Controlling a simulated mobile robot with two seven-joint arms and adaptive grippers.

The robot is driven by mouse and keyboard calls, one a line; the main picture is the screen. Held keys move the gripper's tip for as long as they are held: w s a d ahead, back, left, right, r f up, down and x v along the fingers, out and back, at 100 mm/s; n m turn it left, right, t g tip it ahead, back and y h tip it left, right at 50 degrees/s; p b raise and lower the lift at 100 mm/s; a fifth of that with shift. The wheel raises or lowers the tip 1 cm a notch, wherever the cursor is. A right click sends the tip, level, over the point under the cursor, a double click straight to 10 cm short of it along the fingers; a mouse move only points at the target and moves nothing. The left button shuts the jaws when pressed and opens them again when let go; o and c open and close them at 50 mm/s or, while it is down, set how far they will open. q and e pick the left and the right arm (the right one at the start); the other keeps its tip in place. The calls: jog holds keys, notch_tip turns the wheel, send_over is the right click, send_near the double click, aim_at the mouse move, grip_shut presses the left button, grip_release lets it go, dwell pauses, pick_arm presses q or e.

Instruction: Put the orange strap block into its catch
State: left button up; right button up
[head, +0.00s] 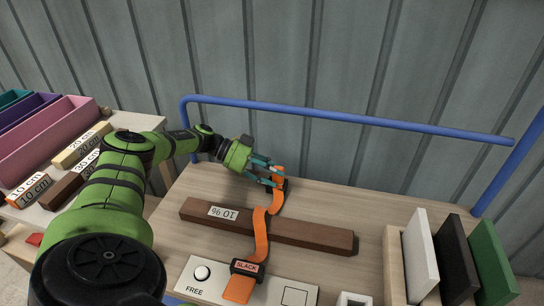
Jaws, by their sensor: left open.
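The orange strap block (277,171) is at the far side of the wooden table, at the far end of an orange strap (261,222). The strap runs over a dark brown bar (300,231) to a black buckle (247,268) labelled SLACK. My left gripper (270,178) is open, with its teal fingers right at the block. The fingers partly hide it, so I cannot tell whether they touch it. The catch is not clearly distinguishable; small grey parts show beside the block, partly hidden. My right gripper is not in view.
A white panel (215,287) marked FREE, with a round button, lies at the front. A rack (394,265) with white, black and green boards stands right. A blue rail (350,118) crosses behind. A side table at left holds labelled blocks (78,150) and coloured bins.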

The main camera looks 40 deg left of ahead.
pick_arm(q)
jog(key=shift+a+r, duration=0.15)
jog(key=shift+r, duration=0.15)
jog(key=v, duration=0.7)
jog(key=shift+b, duration=0.35)
